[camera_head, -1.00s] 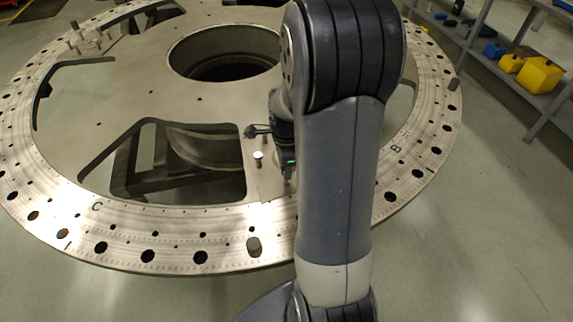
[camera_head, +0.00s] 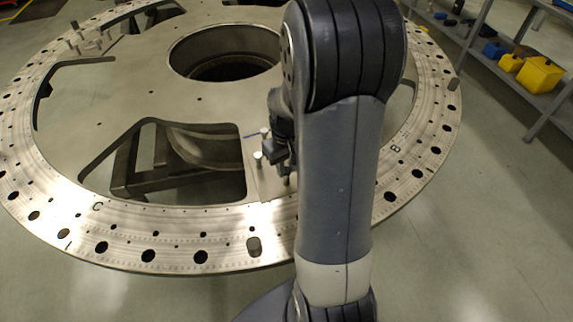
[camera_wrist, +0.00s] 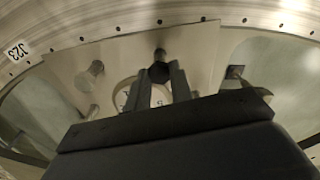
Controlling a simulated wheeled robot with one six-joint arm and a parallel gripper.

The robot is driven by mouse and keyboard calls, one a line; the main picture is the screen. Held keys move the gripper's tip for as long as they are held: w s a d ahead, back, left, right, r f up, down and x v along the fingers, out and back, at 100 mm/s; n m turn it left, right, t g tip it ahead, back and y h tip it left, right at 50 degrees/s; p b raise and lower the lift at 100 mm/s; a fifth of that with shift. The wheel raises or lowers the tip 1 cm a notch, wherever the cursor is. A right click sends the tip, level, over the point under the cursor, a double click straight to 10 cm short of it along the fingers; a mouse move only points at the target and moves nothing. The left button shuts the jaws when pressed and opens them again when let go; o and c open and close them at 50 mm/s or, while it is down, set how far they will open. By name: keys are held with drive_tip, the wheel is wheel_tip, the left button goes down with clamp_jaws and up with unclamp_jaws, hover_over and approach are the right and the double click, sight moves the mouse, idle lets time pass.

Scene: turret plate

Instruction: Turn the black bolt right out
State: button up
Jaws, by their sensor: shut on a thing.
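The black bolt (camera_wrist: 160,72) shows its dark hex head between my fingertips in the wrist view. My gripper (camera_wrist: 160,80) is shut on it, one finger on each side. In the head view my gripper (camera_head: 275,150) is low over the plate's near inner edge, partly hidden behind my arm. The black bolt cannot be made out there. The large round turret plate (camera_head: 180,245) lies flat below.
Pale upright pins or bolts stand close to my gripper, one at its left (camera_head: 258,158) and one just behind (camera_head: 265,132). The wrist view shows another to the left (camera_wrist: 95,70). Large cutouts open the plate to the left. A shelf (camera_head: 545,100) stands at the right.

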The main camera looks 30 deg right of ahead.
drive_tip(key=shift+r+p, duration=2.7)
drive_tip(key=shift+r, duration=0.8)
